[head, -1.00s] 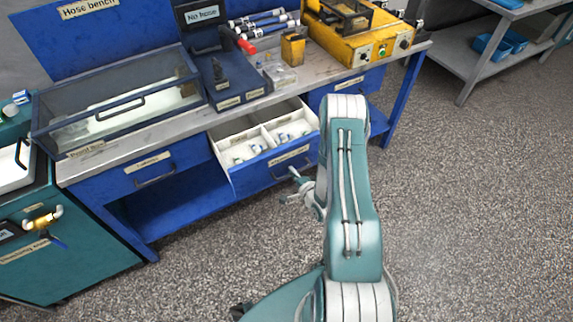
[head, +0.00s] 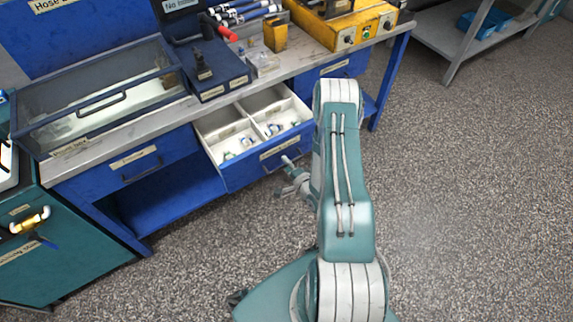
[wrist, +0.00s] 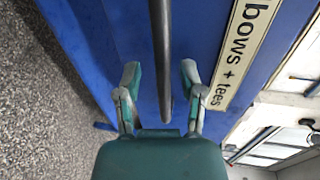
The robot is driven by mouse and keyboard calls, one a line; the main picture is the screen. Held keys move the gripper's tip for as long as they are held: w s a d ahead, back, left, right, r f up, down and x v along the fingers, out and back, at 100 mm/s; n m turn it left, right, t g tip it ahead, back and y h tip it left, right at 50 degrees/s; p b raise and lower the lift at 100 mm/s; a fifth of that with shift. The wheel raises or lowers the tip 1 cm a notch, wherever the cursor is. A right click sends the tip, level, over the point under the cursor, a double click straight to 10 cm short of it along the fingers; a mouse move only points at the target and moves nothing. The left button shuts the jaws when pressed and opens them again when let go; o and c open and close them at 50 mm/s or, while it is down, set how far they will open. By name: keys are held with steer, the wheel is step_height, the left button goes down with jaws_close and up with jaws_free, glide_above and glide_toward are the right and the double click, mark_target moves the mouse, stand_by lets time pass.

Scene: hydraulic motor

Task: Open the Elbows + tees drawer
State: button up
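The Elbows + tees drawer (head: 238,177) is a blue-fronted drawer under the bench, and in the head view it stands well out with its white divided inside showing. Its label, partly cut off, reads "bows + tees" in the wrist view (wrist: 240,55). The dark bar handle (wrist: 160,45) runs down the middle of the wrist view. My gripper (wrist: 160,80) is open, with one finger on each side of the bar and gaps showing between. In the head view my gripper (head: 291,172) is just in front of the drawer; contact with the handle cannot be told.
Small fittings (head: 245,143) lie in the drawer's compartments. A shut blue drawer (head: 150,165) is to the left. A glass-lidded box (head: 100,100) and a yellow machine (head: 345,25) stand on the bench. The speckled floor (head: 450,200) at the right is clear.

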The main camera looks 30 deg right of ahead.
steer(key=shift+a, duration=0.1)
steer(key=v, duration=1.2)
